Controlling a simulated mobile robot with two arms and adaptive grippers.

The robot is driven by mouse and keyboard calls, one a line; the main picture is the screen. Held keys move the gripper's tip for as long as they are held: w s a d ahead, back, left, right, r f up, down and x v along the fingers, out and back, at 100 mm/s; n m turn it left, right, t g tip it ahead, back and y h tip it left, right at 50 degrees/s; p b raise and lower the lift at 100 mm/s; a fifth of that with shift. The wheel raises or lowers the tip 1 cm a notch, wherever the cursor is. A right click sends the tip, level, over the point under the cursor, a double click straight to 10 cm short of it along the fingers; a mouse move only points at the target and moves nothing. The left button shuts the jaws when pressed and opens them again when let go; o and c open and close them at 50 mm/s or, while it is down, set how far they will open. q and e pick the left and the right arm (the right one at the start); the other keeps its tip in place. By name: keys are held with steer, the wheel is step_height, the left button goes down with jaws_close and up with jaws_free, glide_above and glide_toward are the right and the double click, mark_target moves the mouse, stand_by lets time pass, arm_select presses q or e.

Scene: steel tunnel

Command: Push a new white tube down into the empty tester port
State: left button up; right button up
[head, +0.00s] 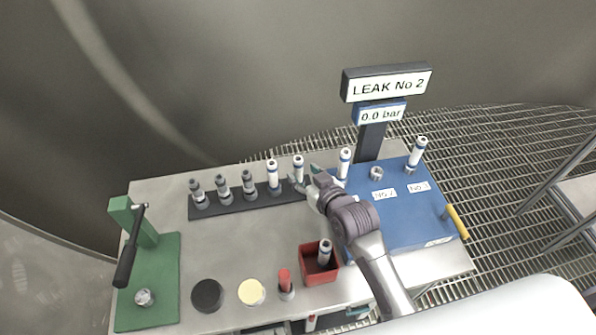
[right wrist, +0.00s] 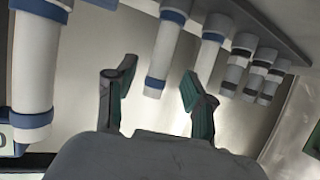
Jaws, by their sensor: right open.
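The blue tester (head: 400,225) has an empty port (head: 376,173) between two ports holding white tubes, a left one (head: 345,160) and a right one (head: 417,153). A dark rack (head: 235,205) holds two white tubes with blue bands, one (head: 272,174) beside the other (head: 298,165), and several grey ones. My right gripper (head: 304,182) is open at the rack's right end, close to the right white tube. In the right wrist view that tube (right wrist: 165,45) appears between the open fingers (right wrist: 155,95); contact is unclear. My left gripper is not visible.
A sign (head: 388,85) reads "LEAK No 2" above a "0.0 bar" display (head: 380,114). A red bin (head: 319,272) holds a tube. A green press (head: 150,275) stands left. A yellow handle (head: 456,222) sticks out at the tester's right. The table centre is clear.

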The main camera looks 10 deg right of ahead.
mark_target(300, 171)
steer(key=x, duration=0.4)
steer(key=shift+w+f, duration=0.1)
steer(key=shift+w, duration=0.15)
steer(key=shift+s, duration=0.1)
jaws_close()
